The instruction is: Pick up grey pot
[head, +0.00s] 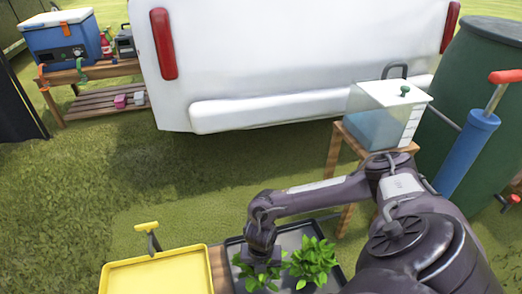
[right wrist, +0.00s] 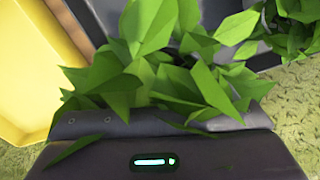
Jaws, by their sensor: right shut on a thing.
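My right gripper (head: 262,262) reaches down at the left side of a dark tray (head: 290,238), over a leafy green plant (head: 252,279). In the right wrist view, the plant's leaves (right wrist: 150,75) spread over the front of my gripper and hide its fingertips. The gripper is shut on the plant's pot, taken to be the grey pot; leaves hide the pot itself. A second leafy plant (head: 313,262) stands just to the right in the same tray, its pot also hidden. My left gripper is not in view.
A yellow tray (head: 158,273) lies left of the dark tray, with a yellow-handled tool (head: 148,232) behind it. A water container (head: 388,112) on a wooden stand, a blue pump (head: 470,150) and a green barrel (head: 470,75) stand at the right. Open grass lies left.

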